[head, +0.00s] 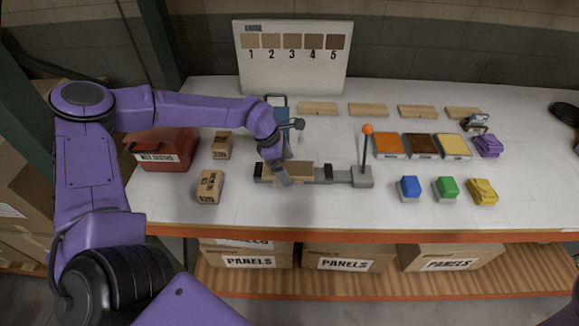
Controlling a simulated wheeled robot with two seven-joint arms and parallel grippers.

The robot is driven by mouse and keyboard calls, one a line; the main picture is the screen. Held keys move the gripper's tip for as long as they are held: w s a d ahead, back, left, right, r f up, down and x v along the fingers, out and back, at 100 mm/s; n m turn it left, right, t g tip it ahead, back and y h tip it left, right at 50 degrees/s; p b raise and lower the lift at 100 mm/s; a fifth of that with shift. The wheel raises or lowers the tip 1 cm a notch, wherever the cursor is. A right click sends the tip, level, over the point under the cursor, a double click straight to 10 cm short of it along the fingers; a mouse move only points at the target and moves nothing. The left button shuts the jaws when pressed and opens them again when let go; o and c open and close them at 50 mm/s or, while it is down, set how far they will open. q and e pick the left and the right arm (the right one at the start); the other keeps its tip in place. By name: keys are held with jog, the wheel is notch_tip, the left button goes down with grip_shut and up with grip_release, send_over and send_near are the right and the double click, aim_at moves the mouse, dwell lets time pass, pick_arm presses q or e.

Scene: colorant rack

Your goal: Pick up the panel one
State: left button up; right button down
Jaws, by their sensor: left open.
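A wooden panel (298,170) lies in a grey clamp fixture (361,178) with an orange-knobbed lever, at the middle of the table. My left gripper (281,179) is open and reaches down over the left part of this panel. Its fingers partly hide the panel, and I cannot tell whether they touch it. Several similar wooden panels (317,108) lie in a row at the back of the table. No number shows on any panel, so I cannot tell which is panel one. My right gripper is not in view.
A board (292,80) with swatches numbered 1 to 5 stands at the back. A red box (165,150) and small cartons (208,187) stand left. Colour trays (389,146) and blue (410,188), green (447,188) and yellow (482,191) items sit right. The front middle is clear.

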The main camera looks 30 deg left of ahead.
pick_arm(q)
jog(key=shift+s+r, duration=0.15)
jog(key=shift+s, duration=0.2)
jog(key=shift+w, duration=0.1)
jog(key=c, duration=1.2)
